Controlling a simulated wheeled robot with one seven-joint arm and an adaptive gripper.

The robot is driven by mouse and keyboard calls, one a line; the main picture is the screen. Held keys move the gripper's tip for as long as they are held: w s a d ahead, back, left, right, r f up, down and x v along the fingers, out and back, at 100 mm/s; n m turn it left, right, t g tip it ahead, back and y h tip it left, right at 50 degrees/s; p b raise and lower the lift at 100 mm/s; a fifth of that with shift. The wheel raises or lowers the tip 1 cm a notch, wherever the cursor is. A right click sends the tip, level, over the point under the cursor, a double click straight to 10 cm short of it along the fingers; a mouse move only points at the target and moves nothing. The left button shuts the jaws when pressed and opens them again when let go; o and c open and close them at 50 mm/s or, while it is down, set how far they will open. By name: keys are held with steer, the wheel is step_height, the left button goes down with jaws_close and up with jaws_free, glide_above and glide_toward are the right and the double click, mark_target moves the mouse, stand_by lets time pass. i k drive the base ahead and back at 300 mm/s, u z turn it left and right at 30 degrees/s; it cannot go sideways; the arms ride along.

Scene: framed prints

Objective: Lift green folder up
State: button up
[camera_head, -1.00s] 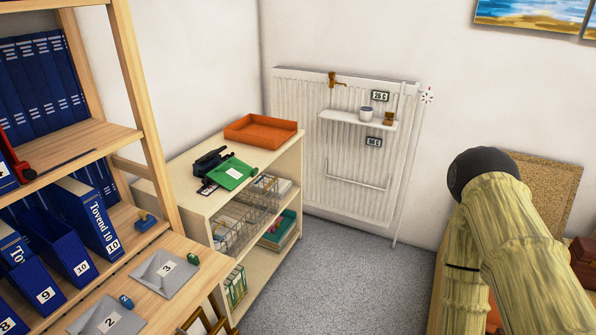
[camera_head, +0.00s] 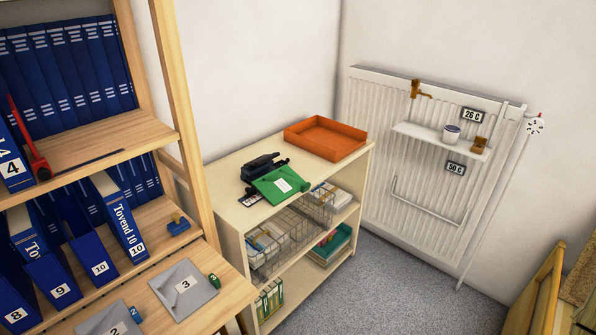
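A flat green item with a white label, which looks like the green folder (camera_head: 281,186), lies tilted on top of the cream shelf unit (camera_head: 228,172). It sits at the front edge of the top and partly overhangs it. A black device (camera_head: 262,166) is right behind it, touching or nearly so. Several green-spined items (camera_head: 270,298) stand upright in the lower compartment of the same unit. My gripper is not in view.
An orange tray (camera_head: 325,138) sits at the back of the top. Wire baskets (camera_head: 285,240) fill the compartment below. A radiator (camera_head: 430,150) with a small shelf stands right. A wooden rack (camera_head: 180,110) with blue binders stands left. Grey floor (camera_head: 385,275) is clear between.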

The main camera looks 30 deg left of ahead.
mark_target(278, 186)
steer(key=i, duration=1.15)
steer(key=u, duration=2)
